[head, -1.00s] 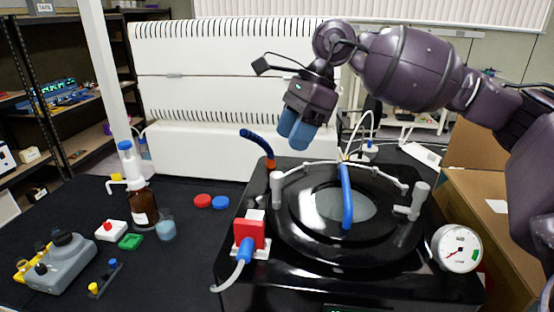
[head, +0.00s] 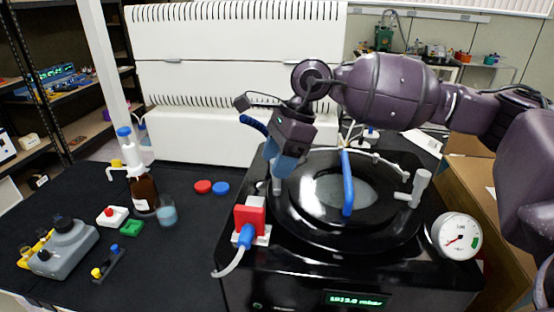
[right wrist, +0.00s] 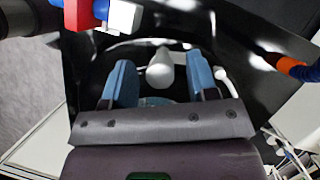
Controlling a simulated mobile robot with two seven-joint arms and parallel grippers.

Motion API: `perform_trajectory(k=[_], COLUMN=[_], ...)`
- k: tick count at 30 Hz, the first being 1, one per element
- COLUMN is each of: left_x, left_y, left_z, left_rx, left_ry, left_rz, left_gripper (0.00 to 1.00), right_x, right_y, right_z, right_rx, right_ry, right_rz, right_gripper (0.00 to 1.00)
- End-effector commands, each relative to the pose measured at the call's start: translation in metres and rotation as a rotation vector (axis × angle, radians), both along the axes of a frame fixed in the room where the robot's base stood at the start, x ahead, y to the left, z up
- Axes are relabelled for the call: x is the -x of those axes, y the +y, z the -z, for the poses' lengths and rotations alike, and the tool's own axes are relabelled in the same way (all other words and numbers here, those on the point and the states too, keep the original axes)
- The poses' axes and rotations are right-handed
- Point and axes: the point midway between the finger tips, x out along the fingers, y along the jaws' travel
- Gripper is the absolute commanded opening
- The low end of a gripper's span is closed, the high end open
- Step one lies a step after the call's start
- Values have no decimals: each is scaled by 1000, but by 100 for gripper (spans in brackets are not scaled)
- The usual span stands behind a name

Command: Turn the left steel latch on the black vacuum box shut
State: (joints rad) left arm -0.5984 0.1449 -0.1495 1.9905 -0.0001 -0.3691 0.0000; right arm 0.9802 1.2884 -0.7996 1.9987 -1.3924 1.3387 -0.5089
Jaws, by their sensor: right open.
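The black vacuum box (head: 350,262) stands at the table's right, with its round lid and a blue handle (head: 347,183) on top. The left steel latch (head: 276,184) is a grey upright knob at the lid's left edge, partly hidden by my right gripper (head: 283,164). In the right wrist view the latch knob (right wrist: 160,69) shows between the two blue fingers of the right gripper (right wrist: 161,76), which is open, with gaps on both sides. The right latch (head: 417,190) stands at the lid's right edge. My left gripper is not in view.
A red valve (head: 250,219) with a blue hose fitting is close to the left latch. A dial gauge (head: 456,236) is at the box's right. A brown bottle (head: 143,190), a beaker (head: 167,211) and red and blue caps stand left. A white unit (head: 220,90) is behind.

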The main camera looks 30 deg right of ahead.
Motion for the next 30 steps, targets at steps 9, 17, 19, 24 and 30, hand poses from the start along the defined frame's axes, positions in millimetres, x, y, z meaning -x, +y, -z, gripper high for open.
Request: perform_trajectory(k=[9,17,19,24,30], left_x=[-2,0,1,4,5], left_y=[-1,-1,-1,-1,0], left_z=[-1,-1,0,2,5], left_rx=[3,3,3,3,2], left_ry=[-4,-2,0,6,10], left_rz=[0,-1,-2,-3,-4], left_gripper=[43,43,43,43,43], right_x=[0,0,0,0,0], right_y=[2,2,2,2,1], right_z=[4,4,4,4,5], right_rx=[0,0,0,0,0], right_ry=[1,1,1,1,0], right_rz=[0,0,0,4,47], right_gripper=[53,21,10,4,4])
